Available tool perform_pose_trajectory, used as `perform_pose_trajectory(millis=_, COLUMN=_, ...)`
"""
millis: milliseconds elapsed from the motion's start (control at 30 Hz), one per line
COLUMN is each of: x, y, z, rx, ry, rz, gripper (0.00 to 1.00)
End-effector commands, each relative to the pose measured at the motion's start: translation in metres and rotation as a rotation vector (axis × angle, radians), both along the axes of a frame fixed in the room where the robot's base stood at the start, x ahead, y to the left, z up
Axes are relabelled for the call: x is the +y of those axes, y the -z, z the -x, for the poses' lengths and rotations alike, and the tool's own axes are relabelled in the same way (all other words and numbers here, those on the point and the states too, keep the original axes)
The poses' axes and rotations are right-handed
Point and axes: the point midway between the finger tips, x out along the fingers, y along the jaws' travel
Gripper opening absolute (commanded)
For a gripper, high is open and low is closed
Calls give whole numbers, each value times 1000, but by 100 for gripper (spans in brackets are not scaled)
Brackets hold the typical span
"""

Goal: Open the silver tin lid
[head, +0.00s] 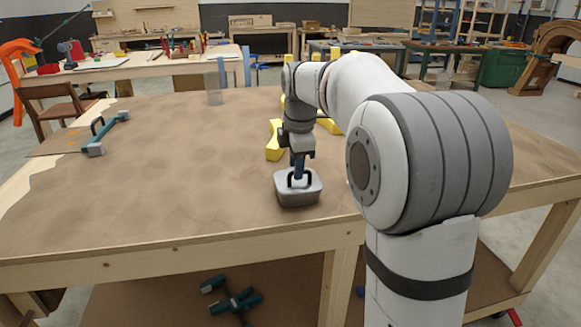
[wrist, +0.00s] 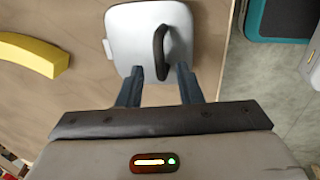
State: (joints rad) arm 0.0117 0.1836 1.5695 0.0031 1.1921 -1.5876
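The silver tin (head: 298,196) stands on the brown table top near its front edge, with its lid (head: 312,180) closed on it. A dark loop handle (head: 291,180) rises from the lid. My gripper (head: 299,173) points down right over the tin, at the handle. In the wrist view the pale lid (wrist: 125,38) fills the top middle, with the black handle (wrist: 159,48) upright on it. The two blue-grey fingers of my gripper (wrist: 159,71) are apart, and the handle's near end shows between their tips. I cannot tell whether either finger touches it.
Yellow pieces (head: 274,140) lie behind the tin; one yellow piece (wrist: 35,55) shows left in the wrist view. A teal clamp (head: 107,134) lies at the table's left, and a clear glass (head: 213,88) stands at the back. The table's left middle is clear.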

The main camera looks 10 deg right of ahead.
Motion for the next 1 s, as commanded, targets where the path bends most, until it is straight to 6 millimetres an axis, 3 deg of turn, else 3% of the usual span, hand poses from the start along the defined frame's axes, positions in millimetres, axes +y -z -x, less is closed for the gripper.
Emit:
perform_pose_trajectory(millis=267, x=0, y=3, z=-1, rx=-1, ry=1, rz=0, gripper=33)
perform_pose_trajectory(millis=700, x=-1, y=2, z=0, rx=0, ry=3, rz=-1, gripper=0)
perform_pose_trajectory(millis=1000, x=-1, y=2, z=0, rx=0, ry=3, rz=-1, gripper=0)
